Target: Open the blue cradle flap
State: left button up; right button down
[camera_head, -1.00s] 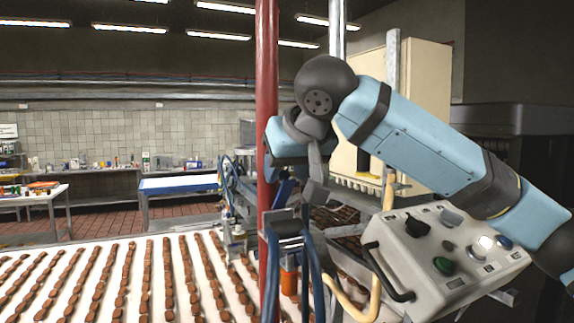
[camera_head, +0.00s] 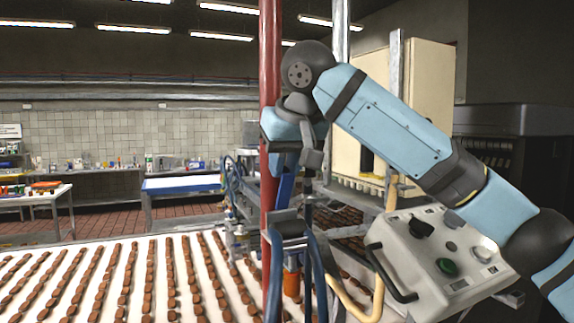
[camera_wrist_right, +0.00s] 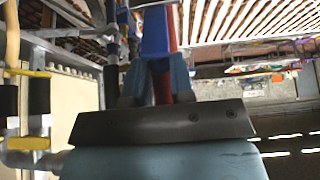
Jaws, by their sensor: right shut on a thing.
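The blue cradle flap (camera_head: 285,189) stands steeply beside the red post, above a dark bracket with blue hoses. My right gripper (camera_head: 297,157) comes down from above at its upper end. In the right wrist view the blue flap (camera_wrist_right: 155,32) runs away between the two fingers of my right gripper (camera_wrist_right: 157,85), which is shut on it. The fingers partly hide the near end of the flap, and its hinge is not clear. My left gripper is not in view.
The red post (camera_head: 270,80) stands close on the left of my right gripper. A control box (camera_head: 440,262) with knobs is below my right arm. A white conveyor (camera_head: 110,310) with rows of brown biscuits fills the front left. A cream cabinet (camera_head: 430,100) stands behind.

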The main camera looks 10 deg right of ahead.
jog(key=c, duration=1)
grip_release()
jog(key=shift+r, duration=0.1)
jog(key=b+v, duration=0.3)
jog(key=v, duration=1)
jog(key=shift+s+r, duration=0.25)
jog(key=shift+r, duration=0.05)
